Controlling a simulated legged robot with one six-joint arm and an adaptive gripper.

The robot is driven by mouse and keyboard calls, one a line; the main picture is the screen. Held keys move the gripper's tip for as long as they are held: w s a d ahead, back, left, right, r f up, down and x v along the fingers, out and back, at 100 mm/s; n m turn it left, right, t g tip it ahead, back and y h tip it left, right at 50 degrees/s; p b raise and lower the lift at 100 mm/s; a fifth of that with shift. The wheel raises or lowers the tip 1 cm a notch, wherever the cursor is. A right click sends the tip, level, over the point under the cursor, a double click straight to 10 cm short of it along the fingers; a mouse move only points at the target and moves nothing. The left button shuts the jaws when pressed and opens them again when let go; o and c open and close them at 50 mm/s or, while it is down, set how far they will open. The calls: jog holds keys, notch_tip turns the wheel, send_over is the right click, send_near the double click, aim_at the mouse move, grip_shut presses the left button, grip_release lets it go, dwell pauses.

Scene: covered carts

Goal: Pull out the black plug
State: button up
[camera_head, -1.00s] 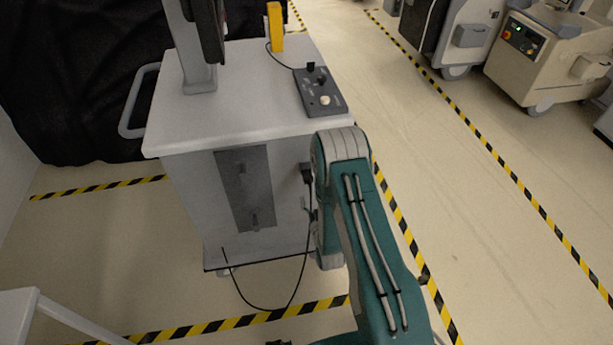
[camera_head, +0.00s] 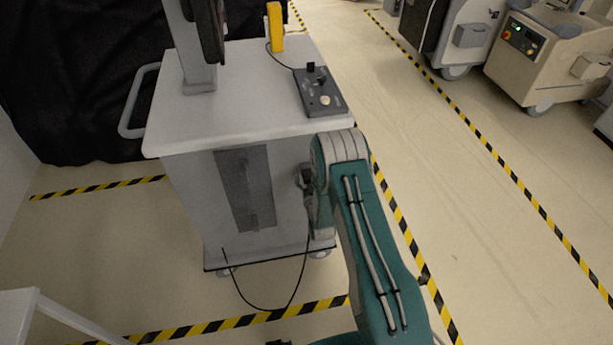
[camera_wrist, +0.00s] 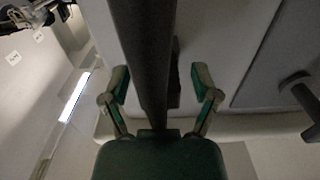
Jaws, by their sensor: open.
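The black plug (camera_head: 305,174) is at the right side of the white cart's front panel in the head view, small and partly hidden by my arm. Its black cable (camera_head: 303,262) hangs down and loops across the floor. My gripper (camera_wrist: 161,86) is open in the wrist view, one finger on each side of a dark elongated shape (camera_wrist: 150,55). This shape is probably the plug with its cable, seen very close. A gap shows between each finger and the shape. In the head view my arm hides most of the gripper.
The white cart (camera_head: 235,115) carries a control box (camera_head: 319,92), a yellow item (camera_head: 275,27) and a grey post. A side handle (camera_head: 135,100) sticks out left. Black-covered equipment (camera_head: 85,80) stands behind. Other carts (camera_head: 545,60) stand far right. The striped floor between is clear.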

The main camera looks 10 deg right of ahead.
dwell(0.9)
grip_shut()
jog(key=shift+s, duration=0.1)
jog(key=shift+s, duration=2.9)
